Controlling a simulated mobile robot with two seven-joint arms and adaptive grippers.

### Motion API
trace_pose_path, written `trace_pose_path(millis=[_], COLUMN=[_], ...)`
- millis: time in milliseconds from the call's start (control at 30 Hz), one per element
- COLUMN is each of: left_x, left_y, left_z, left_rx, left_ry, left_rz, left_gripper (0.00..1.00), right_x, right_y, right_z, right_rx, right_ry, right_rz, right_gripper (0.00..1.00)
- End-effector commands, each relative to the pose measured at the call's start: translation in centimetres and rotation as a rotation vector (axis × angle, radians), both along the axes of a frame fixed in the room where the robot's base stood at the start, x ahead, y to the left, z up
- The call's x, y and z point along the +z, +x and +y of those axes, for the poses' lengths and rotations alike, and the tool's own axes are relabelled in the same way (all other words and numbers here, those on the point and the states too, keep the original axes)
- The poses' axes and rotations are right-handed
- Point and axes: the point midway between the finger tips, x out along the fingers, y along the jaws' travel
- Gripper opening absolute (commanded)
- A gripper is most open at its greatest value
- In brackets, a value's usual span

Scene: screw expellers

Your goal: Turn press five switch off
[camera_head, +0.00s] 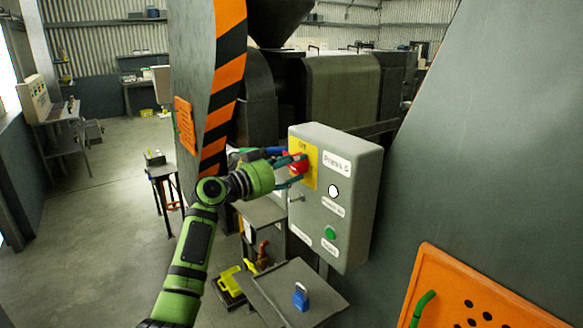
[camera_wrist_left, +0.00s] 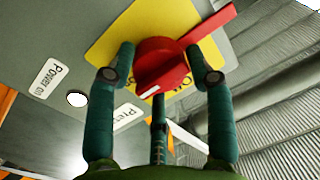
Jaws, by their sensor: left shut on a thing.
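The press five switch is a red rotary knob (camera_wrist_left: 160,68) with a handle bar on a yellow plate (camera_wrist_left: 125,38). It sits on the front of a grey control box labelled "Press 5" (camera_head: 345,205). In the head view the red knob (camera_head: 298,166) is partly hidden by my left gripper (camera_head: 293,170). In the left wrist view the teal fingers of my left gripper (camera_wrist_left: 160,75) are closed around the knob, one on each side and one below. The knob's handle points to the upper right in that view. My right gripper is not in view.
The box also carries a white round light (camera_head: 333,191), a green button (camera_head: 329,233) and a small key-like part below the knob. A blue padlock (camera_head: 301,296) stands on a grey table (camera_head: 268,284) below. A striped column (camera_head: 226,85) stands left of the box.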

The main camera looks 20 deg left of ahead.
Motion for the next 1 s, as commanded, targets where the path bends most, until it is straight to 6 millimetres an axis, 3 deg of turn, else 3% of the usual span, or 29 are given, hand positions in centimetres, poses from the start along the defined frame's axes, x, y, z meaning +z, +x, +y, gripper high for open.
trace_pose_path(millis=[567, 1000], left_x=[-1.11, -0.99], left_y=[-0.05, -0.10], left_z=[-0.28, -0.43], left_rx=[-0.006, -0.005], left_ry=[-0.089, -0.393], left_rz=[0.097, 0.336], left_gripper=[0.20, 0.20], right_x=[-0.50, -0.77], right_y=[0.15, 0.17], right_z=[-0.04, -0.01], right_rx=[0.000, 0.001], right_ry=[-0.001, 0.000], right_rz=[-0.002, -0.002], right_gripper=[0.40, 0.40])
